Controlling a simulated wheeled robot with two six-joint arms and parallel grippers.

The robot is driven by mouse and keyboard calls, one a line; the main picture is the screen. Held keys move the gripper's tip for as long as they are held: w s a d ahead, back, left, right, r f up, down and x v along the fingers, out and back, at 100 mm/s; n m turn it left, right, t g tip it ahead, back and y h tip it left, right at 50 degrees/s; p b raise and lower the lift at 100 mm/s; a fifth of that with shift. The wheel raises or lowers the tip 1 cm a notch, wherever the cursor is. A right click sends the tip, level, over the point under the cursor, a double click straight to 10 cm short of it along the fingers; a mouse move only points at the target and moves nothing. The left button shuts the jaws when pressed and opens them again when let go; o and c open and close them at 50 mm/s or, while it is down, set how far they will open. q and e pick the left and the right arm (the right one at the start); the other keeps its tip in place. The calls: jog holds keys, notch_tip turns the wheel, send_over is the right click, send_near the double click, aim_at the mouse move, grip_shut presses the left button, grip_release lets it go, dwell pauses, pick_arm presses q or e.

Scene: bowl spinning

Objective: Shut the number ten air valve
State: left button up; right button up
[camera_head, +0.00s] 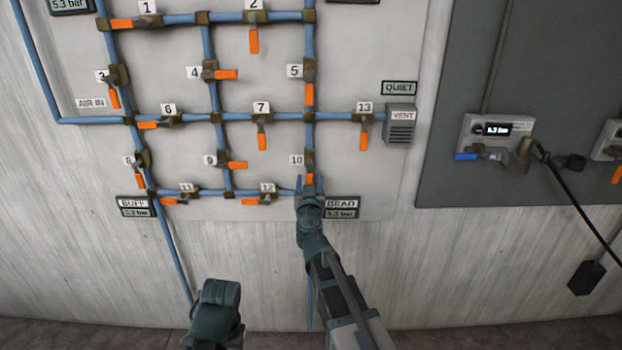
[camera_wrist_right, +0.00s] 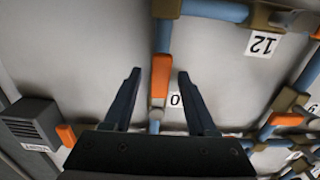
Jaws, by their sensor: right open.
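The number ten valve's orange handle (camera_head: 309,179) lies along its vertical blue pipe, below the label 10 (camera_head: 297,160), on the lower middle of the wall panel. In the right wrist view, turned upside down, the orange handle (camera_wrist_right: 161,76) stands between the two dark fingers, with a gap on each side. The label (camera_wrist_right: 175,100) is partly hidden by a finger. My right gripper (camera_wrist_right: 159,73) is open around the handle; in the head view its wrist hides the pipe corner below. A teal part of my left arm shows at the bottom; its fingers do not show.
Valve 12 (camera_head: 253,201) is close on the left, and the BEAD gauge (camera_head: 341,208) is just right of my right wrist. Valve 13 (camera_head: 364,138) and the grey VENT box (camera_head: 401,130) are up to the right.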

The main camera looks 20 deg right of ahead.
jog(key=shift+w+d, duration=0.15)
jog(key=shift+w, duration=0.4)
grip_shut()
jog(key=shift+s, duration=0.1)
dwell(0.9)
